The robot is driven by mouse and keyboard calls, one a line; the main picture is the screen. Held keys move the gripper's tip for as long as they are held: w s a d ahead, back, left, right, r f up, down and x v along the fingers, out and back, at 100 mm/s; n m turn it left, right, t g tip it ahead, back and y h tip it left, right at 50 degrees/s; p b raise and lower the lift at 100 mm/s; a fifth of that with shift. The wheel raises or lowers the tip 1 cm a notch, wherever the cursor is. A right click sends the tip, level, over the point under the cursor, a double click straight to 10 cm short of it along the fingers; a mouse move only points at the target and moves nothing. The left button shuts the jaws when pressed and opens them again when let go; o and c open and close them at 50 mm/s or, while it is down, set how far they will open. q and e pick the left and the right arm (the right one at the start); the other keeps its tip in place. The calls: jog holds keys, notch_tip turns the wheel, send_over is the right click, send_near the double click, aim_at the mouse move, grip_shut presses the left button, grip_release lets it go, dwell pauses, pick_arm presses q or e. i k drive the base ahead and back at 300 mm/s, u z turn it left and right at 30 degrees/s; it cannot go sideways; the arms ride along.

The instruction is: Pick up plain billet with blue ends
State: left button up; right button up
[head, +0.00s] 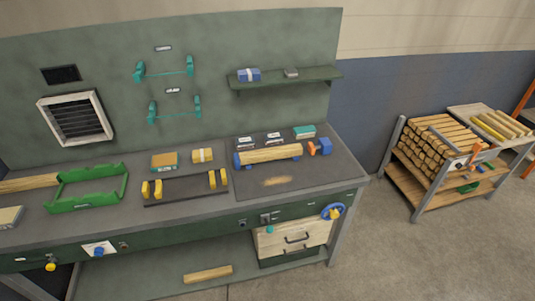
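A pale wooden cylinder (270,153) lies across the dark mat on the right of the bench. Blue shows at its left end (237,160). An orange and blue part (320,147) stands just past its right end. I cannot tell whether the blue belongs to the wood or to a holder. A stack of wooden billets (425,154) fills the cart at the right, and their end colours are too small to tell. A loose wooden piece (207,274) lies on the low shelf under the bench. Neither of my grippers is in view.
The bench (205,220) holds a green tray frame (88,188) and a dark rack with yellow uprights (186,188). A wall shelf (285,79) overhangs the back. A second cart top (480,112) bears several wood pieces. The floor (375,240) between bench and cart is clear.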

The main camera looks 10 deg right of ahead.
aim_at(293, 149)
jog(key=z, duration=0.3)
jog(key=k, duration=0.5)
jog(key=z, duration=0.65)
jog(key=i, duration=0.9)
jog(key=u, duration=0.45)
